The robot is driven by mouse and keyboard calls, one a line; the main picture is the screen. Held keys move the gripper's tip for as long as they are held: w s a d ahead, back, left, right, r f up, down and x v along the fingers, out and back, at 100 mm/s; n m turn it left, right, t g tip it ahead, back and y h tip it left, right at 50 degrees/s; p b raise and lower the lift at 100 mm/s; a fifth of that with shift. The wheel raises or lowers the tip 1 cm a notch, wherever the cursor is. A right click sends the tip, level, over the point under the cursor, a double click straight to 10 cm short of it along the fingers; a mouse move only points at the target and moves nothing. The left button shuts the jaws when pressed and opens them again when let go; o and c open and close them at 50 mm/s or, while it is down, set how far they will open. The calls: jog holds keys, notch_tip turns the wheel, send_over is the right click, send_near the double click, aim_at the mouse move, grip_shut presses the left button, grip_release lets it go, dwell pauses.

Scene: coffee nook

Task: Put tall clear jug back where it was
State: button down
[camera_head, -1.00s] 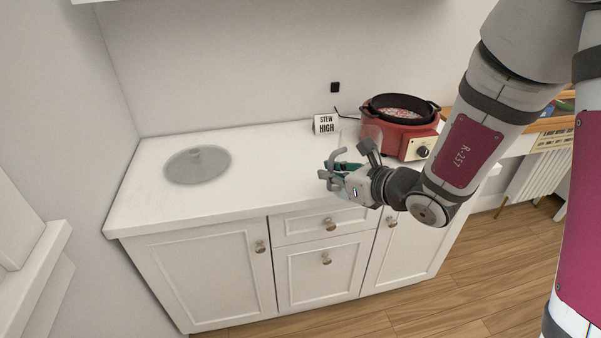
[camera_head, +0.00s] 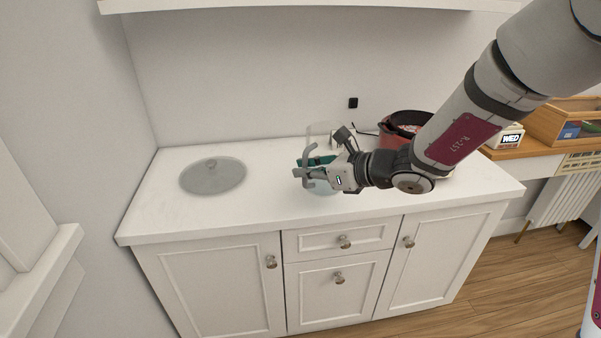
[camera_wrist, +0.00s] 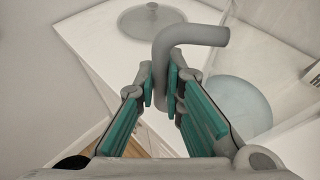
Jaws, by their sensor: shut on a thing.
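The tall clear jug (camera_head: 322,132) is see-through and hard to make out over the white counter. My gripper (camera_head: 304,172) is shut on its handle, above the counter's middle. In the wrist view the bent grey handle (camera_wrist: 196,36) passes between the fingertips of my gripper (camera_wrist: 164,86). The jug's clear body and round bluish base (camera_wrist: 230,108) lie to the right of the fingers. My gripper hides part of the jug in the head view. I cannot tell whether its base touches the counter.
A round glass lid (camera_head: 213,176) lies on the left of the white counter (camera_head: 250,205). A red cooker (camera_head: 405,125) stands behind my arm at the right. The counter between lid and gripper is bare. A wooden box (camera_head: 560,122) stands on a side table farther right.

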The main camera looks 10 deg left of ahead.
jog(key=shift+w+a+f+b, duration=0.15)
jog(key=shift+w+a+f, duration=0.25)
jog(key=shift+w+f, duration=0.4)
jog(key=shift+w+a+f+b, duration=0.2)
jog(key=shift+w+a+f, duration=0.25)
jog(key=shift+w, duration=0.65)
jog(key=shift+w+a+f+b, duration=0.15)
jog(key=shift+w+a+f, duration=0.15)
jog(key=shift+w+f, duration=0.55)
jog(key=shift+w, duration=0.1)
jog(key=c, duration=1.7)
grip_release()
jog(key=p+v, duration=0.1)
jog(key=v, duration=1.1)
jog(key=shift+r+p, duration=0.1)
jog(key=shift+p, duration=0.25)
jog(key=shift+r, duration=0.1)
